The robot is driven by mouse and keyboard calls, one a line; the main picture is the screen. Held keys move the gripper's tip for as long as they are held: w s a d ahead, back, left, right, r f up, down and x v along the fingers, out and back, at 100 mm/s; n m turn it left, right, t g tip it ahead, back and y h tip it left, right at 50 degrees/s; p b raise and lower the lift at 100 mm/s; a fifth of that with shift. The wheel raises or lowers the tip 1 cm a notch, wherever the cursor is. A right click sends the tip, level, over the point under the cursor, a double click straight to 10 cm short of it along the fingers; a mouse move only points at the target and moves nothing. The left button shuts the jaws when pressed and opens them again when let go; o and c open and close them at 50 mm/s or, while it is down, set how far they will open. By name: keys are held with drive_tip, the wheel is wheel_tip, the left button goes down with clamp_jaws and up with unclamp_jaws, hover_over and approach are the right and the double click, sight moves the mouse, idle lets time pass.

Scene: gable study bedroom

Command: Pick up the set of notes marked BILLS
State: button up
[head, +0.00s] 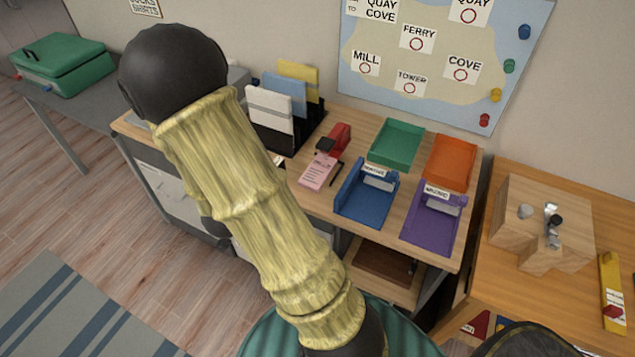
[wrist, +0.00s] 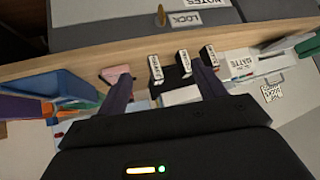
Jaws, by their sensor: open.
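In the head view a black rack (head: 292,133) on the wooden desk holds white (head: 270,112), blue (head: 285,92) and yellow (head: 299,80) sets of paper. I can read no BILLS marking on them. In the wrist view small upright white labels (wrist: 155,68), (wrist: 184,62), (wrist: 210,55) stand on dark pieces at the desk edge, too small to read surely. In the head view my gripper is hidden behind my arm.
Green (head: 397,143), orange (head: 450,161), blue (head: 352,195) and purple (head: 418,231) trays stand on the desk, beside a pink notepad (head: 319,171) and a red item (head: 339,137). A grey front with LOCK (wrist: 186,19) and NOTES (wrist: 206,2) labels lies past the desk edge.

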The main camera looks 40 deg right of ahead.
drive_tip(key=s+d+f+m+g+h+b, duration=0.1)
drive_tip(key=s+d+f+m+h+b, duration=0.2)
drive_tip(key=d+h, duration=0.4)
drive_tip(key=shift+s+d+f+h, duration=0.25)
drive_tip(key=shift+s+f+h, duration=0.1)
drive_tip(key=shift+s, duration=0.15)
drive_tip(key=shift+d, duration=0.1)
approach(316, 174)
drive_tip(key=x, duration=0.4)
drive_tip(key=shift+d, duration=0.1)
drive_tip(key=shift+w, duration=0.1)
drive_tip(key=x, duration=0.5)
drive_tip(key=shift+d, duration=0.1)
drive_tip(key=shift+c, duration=0.4)
